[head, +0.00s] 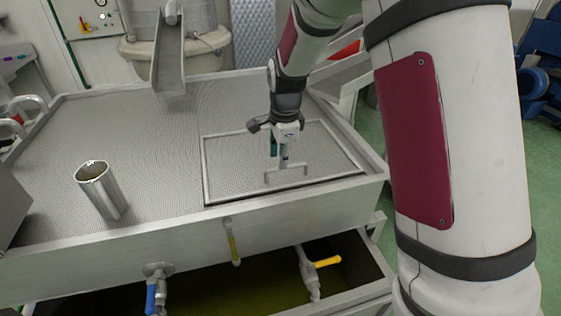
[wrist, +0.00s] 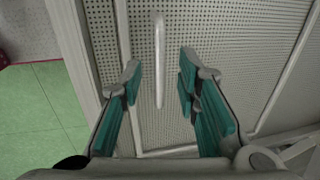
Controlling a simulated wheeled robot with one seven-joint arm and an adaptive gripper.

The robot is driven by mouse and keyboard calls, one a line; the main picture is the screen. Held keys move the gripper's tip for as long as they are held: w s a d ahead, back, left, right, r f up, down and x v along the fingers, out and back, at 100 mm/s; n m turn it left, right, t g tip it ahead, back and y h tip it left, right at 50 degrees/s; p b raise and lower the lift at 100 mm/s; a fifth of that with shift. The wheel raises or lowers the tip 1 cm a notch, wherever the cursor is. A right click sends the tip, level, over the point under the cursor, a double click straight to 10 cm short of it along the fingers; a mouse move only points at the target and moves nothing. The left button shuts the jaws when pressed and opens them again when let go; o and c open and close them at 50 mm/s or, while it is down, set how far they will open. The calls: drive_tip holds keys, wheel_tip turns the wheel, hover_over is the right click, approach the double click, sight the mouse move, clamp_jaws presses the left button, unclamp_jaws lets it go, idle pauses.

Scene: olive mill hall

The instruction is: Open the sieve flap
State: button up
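The sieve flap (head: 232,168) is a framed rectangle of perforated metal at the right end of the perforated sieve table (head: 140,130). It lies flat in the table's surface. A bar handle (head: 287,175) stands on it near the front edge; it also shows in the wrist view (wrist: 160,60). My gripper (head: 284,155) points down over the handle. In the wrist view my gripper (wrist: 156,90) is open, with teal finger pads on either side of the handle. A gap shows between each pad and the bar.
A metal cylinder (head: 101,191) stands on the table at the left. A chute (head: 168,65) reaches over the back edge. Valves with a blue handle (head: 151,298) and a yellow handle (head: 327,262) sit below the front rim, above a tank of greenish liquid (head: 225,292).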

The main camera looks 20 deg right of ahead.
drive_tip(key=shift+w+f, duration=0.15)
drive_tip(key=shift+f, duration=0.65)
drive_tip(key=shift+w+f, duration=0.15)
drive_tip(key=shift+f, duration=0.6)
clamp_jaws()
